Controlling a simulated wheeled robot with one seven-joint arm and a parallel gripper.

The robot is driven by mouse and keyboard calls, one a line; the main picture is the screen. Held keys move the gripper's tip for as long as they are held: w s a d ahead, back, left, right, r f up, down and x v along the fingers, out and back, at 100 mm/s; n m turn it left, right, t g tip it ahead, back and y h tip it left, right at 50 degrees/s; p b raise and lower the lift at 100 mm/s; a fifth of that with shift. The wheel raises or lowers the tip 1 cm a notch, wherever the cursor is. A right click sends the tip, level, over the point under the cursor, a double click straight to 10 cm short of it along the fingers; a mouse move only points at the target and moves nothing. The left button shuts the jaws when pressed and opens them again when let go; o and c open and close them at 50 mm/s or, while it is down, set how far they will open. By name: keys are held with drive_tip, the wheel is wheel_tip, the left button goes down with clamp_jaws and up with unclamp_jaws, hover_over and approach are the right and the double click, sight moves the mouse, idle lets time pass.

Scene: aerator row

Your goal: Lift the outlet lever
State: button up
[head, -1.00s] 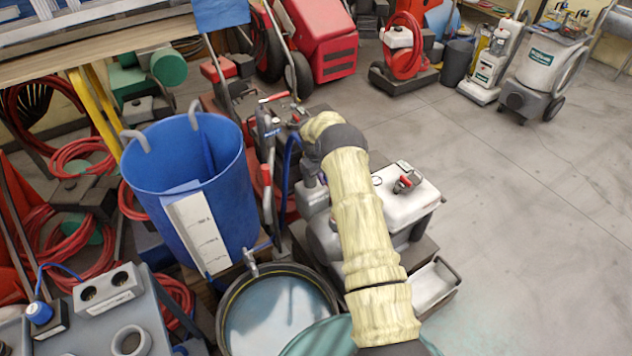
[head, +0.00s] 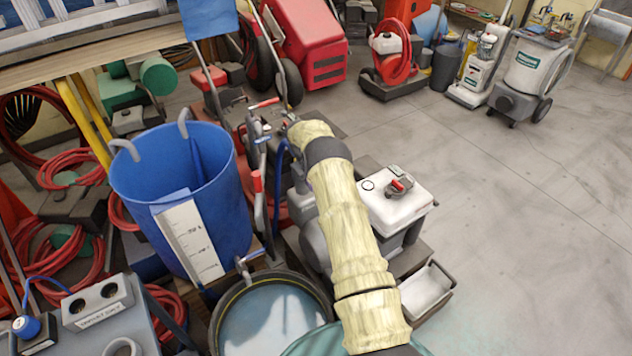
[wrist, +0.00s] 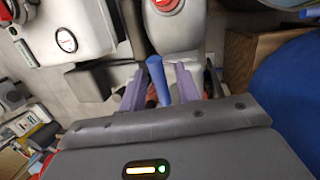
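In the head view a lever with a red grip (head: 257,183) stands upright beside the blue tank (head: 180,190). Another red handle (head: 264,104) lies farther back on a grey fitting. I cannot tell which of these is the outlet lever. A small tap (head: 243,268) is low at the tank's right side. My gripper (wrist: 159,84) shows in the wrist view with its two purple fingers apart. A blue hose-like piece (wrist: 157,78) shows between them; I cannot tell whether it is within reach or beyond. In the head view my sleeved arm hides the gripper's fingertips.
A round vessel of pale liquid (head: 268,325) stands in front of the tank. A white-topped machine with a red knob (head: 396,200) is right of my arm. Red hoses and a grey socket box (head: 100,305) crowd the left. The floor at right (head: 530,220) is open.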

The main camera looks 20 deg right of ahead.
drive_tip(key=v, duration=1.7)
drive_tip(key=shift+r+p, duration=0.2)
drive_tip(key=shift+p, duration=0.1)
drive_tip(key=shift+w, duration=0.1)
